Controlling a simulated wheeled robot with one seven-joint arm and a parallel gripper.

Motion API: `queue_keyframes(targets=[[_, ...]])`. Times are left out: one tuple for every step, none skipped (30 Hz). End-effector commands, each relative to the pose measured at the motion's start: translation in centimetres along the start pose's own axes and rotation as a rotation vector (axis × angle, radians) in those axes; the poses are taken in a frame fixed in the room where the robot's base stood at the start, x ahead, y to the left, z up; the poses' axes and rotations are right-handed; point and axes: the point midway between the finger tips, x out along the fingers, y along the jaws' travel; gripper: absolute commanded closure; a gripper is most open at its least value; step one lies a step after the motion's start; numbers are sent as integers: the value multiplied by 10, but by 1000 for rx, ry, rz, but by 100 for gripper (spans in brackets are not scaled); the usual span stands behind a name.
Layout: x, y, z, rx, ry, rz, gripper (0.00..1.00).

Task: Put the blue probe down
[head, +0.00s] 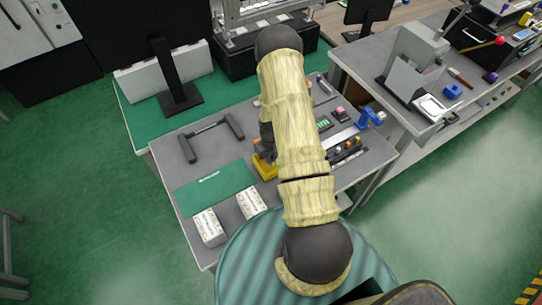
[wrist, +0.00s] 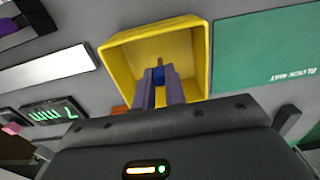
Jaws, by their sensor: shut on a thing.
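The fingers point into the open yellow bin (wrist: 203,60), whose inside looks otherwise empty. I cannot tell whether the probe touches the bin floor. In the head view the yellow bin (head: 264,169) stands on the grey table beside my arm, and the arm hides the probe.
A green mat (head: 214,189) lies left of the bin, also at right in the wrist view (wrist: 265,50). Two white boxes (head: 209,227) sit at the front edge. A dark handle fixture (head: 212,135) is behind the mat. A button panel (head: 345,152) and blue device (head: 369,117) stand right.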

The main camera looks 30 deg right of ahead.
Motion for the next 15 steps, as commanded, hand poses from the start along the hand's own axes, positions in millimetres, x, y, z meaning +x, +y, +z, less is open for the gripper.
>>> queue_keyframes(targets=[[0, 0, 0, 0, 0, 0, 100], [0, 0, 0, 0, 0, 0, 100], [0, 0, 0, 0, 0, 0, 100], [1, 0, 0, 0, 0, 0, 100], [2, 0, 0, 0, 0, 0, 100], [3, 0, 0, 0, 0, 0, 100], [4, 0, 0, 0, 0, 0, 100], [3, 0, 0, 0, 0, 0, 84], [3, 0, 0, 0, 0, 0, 76], [3, 0, 0, 0, 0, 0, 70], [2, 0, 0, 0, 0, 0, 66], [2, 0, 0, 0, 0, 0, 66], [2, 0, 0, 0, 0, 0, 66], [2, 0, 0, 0, 0, 0, 66], [2, 0, 0, 0, 0, 0, 66]])
